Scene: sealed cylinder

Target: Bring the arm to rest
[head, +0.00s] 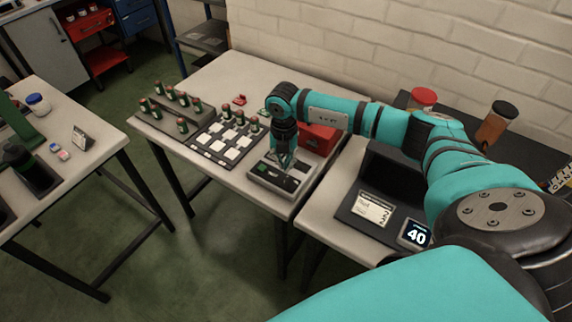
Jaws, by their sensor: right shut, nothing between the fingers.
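My right arm, teal with black joints, reaches from the lower right across to the middle table (240,185). My right gripper (284,166) points down and is shut, with nothing between its fingers. It is just over a grey device (262,178) with a dark top, near the table's front right edge. I cannot tell whether the fingertips touch the device. My left gripper does not show.
Several red-capped green bottles (183,125) stand in a rack and on a dark board with white squares (222,147). A red box (318,140) is behind my gripper. A display reading 40 (415,235) sits right. Another table (70,165) is left.

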